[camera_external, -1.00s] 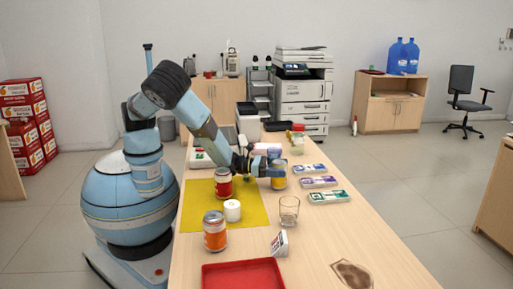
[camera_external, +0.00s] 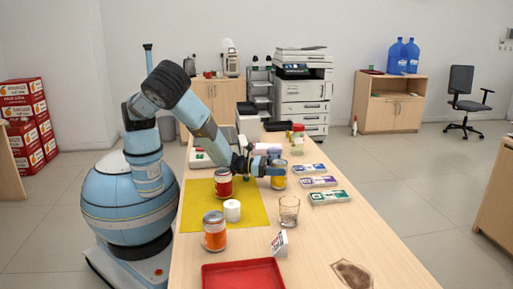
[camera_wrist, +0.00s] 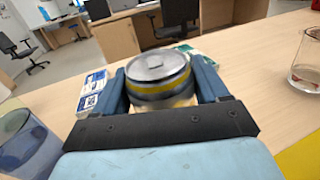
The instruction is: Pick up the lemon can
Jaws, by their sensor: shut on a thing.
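The lemon can (camera_external: 279,181), a yellow can with a grey metal lid, is between the fingers of my gripper (camera_external: 272,171) on the far side of the yellow mat. In the wrist view the can (camera_wrist: 160,80) sits between the two blue fingers of my gripper (camera_wrist: 160,95), which are shut on it, its lid facing up and tilted slightly. The can's lower part is hidden by the gripper. I cannot tell whether its base touches the counter.
On the yellow mat (camera_external: 200,207) stand a red can (camera_external: 223,183), a white cup (camera_external: 232,211) and an orange jar (camera_external: 214,232). A clear glass (camera_external: 289,211) is right of the mat. A red tray (camera_external: 243,275) is in front.

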